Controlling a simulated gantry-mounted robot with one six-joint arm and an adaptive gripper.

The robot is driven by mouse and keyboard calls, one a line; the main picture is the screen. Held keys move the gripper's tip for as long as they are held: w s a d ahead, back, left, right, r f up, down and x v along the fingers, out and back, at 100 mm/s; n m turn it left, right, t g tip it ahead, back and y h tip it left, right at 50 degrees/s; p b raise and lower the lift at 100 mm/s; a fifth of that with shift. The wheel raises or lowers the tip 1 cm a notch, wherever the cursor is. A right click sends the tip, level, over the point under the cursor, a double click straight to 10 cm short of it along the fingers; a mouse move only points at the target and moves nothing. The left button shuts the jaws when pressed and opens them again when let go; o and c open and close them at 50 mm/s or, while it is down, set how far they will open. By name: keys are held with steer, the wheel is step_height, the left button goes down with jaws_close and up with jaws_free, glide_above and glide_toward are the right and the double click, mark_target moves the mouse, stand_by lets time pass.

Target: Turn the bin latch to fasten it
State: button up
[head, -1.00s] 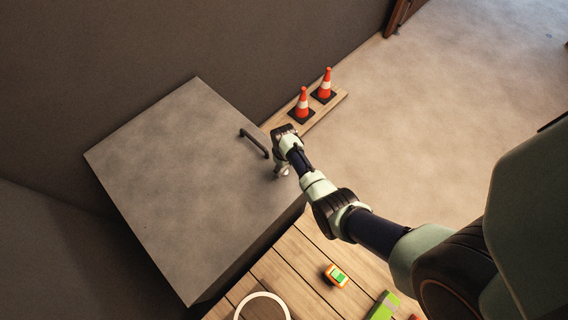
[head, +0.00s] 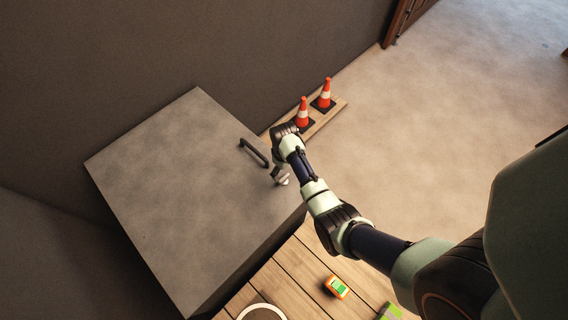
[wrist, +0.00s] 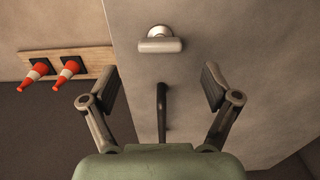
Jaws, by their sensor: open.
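The grey bin (head: 180,190) has a flat grey lid with a dark bar handle (head: 254,152) near its right edge. The latch (head: 280,176) is a small metal knob with a crossbar, just below the handle in the head view. In the wrist view the latch (wrist: 160,41) shows at the top centre, its crossbar lying level across the picture. The handle also shows there (wrist: 162,108), between my fingers. My gripper (wrist: 160,85) is open and empty, with the latch beyond its fingertips. In the head view my wrist partly hides the gripper.
Two orange cones (head: 326,92) stand on a wooden plank (head: 325,117) behind my wrist. A wooden deck (head: 290,265) in front holds an orange device (head: 337,287), a ring (head: 262,312) and a green item (head: 391,311). A dark wall rises behind the bin.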

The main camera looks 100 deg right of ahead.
mark_target(284, 177)
step_height(284, 177, up, 6)
steer(key=shift+f, duration=0.1)
stand_by(0.6)
steer(key=w+a+r+n+t+h+p, duration=0.15)
steer(key=w+a+r, duration=0.3)
steer(key=w, duration=0.45)
steer(key=w+a+r+n+t+h+p, duration=0.1)
steer(key=w+a+r+n, duration=0.1)
steer(key=w+a+r, duration=0.5)
steer(key=w+a+r+n+t+h+p, duration=0.15)
steer(key=w+r, duration=0.25)
steer(key=w, duration=0.8)
steer(key=w+a+r+n+t+y+p, duration=0.1)
steer(key=w+a+r+n+t, duration=0.2)
steer(key=a+r, duration=0.45)
steer(key=w+a+r+n+t, duration=0.15)
steer(key=w+a+r, duration=0.3)
steer(key=a, duration=0.55)
steer(key=a+r+n+t+y, duration=0.1)
steer(key=a+r+t, duration=0.1)
steer(key=a+r, duration=0.2)
steer(key=a+r+n+t+y+p, duration=0.1)
steer(key=a+r, duration=0.4)
steer(key=a, duration=0.5)
steer(key=shift+s+a+t+y, duration=0.2)
steer(key=shift+s+t+y, duration=0.15)
steer(key=shift+t+y, duration=0.25)
